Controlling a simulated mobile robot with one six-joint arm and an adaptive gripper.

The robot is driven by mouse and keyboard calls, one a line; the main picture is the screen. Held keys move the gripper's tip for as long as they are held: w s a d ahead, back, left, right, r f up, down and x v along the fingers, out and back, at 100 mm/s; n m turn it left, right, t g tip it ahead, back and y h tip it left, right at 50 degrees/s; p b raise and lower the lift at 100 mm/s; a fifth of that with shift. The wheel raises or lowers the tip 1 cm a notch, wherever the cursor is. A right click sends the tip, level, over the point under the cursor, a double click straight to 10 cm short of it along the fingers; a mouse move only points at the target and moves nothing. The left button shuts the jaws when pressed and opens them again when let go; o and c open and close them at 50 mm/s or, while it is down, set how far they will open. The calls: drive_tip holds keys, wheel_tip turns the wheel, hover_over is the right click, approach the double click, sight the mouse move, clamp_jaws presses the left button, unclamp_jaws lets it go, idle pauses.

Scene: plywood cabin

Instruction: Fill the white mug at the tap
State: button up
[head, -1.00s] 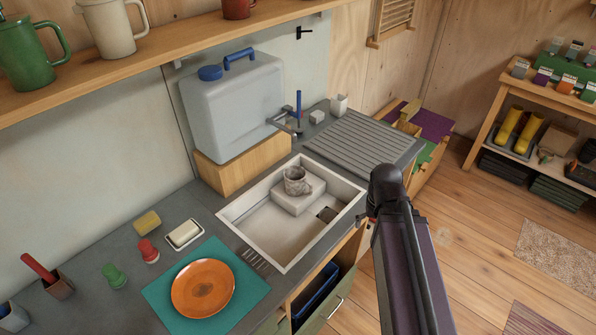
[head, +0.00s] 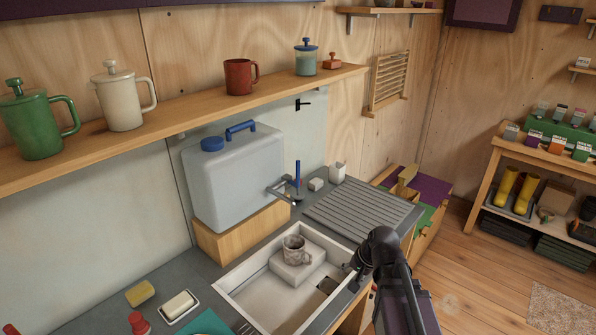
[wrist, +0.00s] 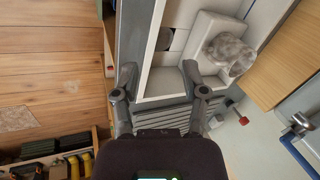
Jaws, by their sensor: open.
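My gripper (head: 355,266) is at the sink's right edge, apart from the mug. In the wrist view my gripper (wrist: 158,76) is open and empty over the sink's edge, with the mug outside its fingers.
The container stands on a wooden block (head: 243,236). A ribbed drainboard (head: 363,214) lies right of the sink. A soap dish (head: 180,305) and sponge (head: 140,293) are on the left counter. A shelf (head: 190,113) with jugs and a red mug (head: 240,77) runs above.

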drive_tip(key=w+a+r+m+t+y, duration=0.2)
drive_tip(key=w+a+r+m+y, duration=0.15)
drive_tip(key=w+a+m, duration=0.2)
drive_tip(key=m+t+y, duration=0.5)
drive_tip(key=m+t, duration=0.4)
drive_tip(key=m, duration=0.9)
approach(299, 166)
drive_tip(key=shift+h+v, duration=0.25)
drive_tip(key=shift+v, duration=1.25)
drive_tip(key=shift+a, duration=0.2)
drive_tip(key=x, duration=1.3)
drive_tip(key=shift+w+r, duration=0.15)
drive_tip(key=shift+w, duration=0.1)
clamp_jaws()
